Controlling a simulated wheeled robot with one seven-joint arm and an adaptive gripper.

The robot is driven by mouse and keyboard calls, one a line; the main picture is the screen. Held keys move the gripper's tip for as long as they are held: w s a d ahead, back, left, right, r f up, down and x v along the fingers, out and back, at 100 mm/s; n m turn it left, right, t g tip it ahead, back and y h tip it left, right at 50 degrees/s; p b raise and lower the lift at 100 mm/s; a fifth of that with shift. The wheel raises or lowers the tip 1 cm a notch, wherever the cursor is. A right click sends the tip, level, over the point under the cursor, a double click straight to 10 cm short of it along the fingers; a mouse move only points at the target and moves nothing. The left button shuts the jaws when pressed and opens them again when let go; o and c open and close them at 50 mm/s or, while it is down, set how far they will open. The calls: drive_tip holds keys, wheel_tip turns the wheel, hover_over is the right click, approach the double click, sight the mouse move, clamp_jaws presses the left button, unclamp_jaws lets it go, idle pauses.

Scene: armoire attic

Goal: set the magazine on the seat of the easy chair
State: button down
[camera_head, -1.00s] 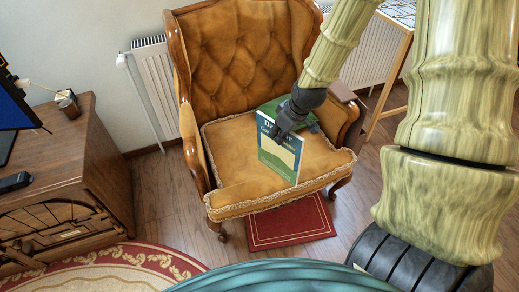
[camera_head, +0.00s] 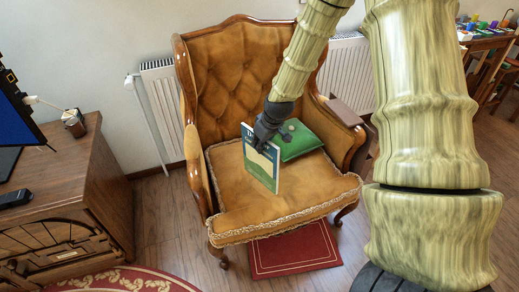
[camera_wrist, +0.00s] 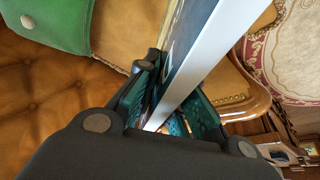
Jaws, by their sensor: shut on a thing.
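The magazine (camera_head: 262,168) has a green, white and dark cover and is held upright over the seat of the easy chair (camera_head: 225,185). My gripper (camera_head: 262,142) is shut on its upper edge. In the wrist view the magazine (camera_wrist: 205,60) runs as a pale edge between the fingers of my gripper (camera_wrist: 165,110). The easy chair is tufted tan leather with wooden trim. The magazine's lower edge is near the seat; I cannot tell whether it touches.
A green cushion (camera_head: 298,140) lies on the seat behind the magazine. A brown object (camera_head: 345,112) rests on the right armrest. A wooden cabinet (camera_head: 75,185) stands at left, radiators (camera_head: 347,75) behind. A red mat (camera_head: 293,252) lies under the chair's front.

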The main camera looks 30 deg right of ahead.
sight(260, 160)
drive_tip(key=x, duration=0.4)
drive_tip(key=shift+w+d+b, duration=0.1)
drive_tip(key=shift+w+b, duration=0.15)
drive_tip(key=shift+b, duration=0.05)
drive_tip(key=c, duration=1.9)
unclamp_jaws()
drive_tip(key=shift+f, duration=0.15)
drive_tip(key=o, duration=0.4)
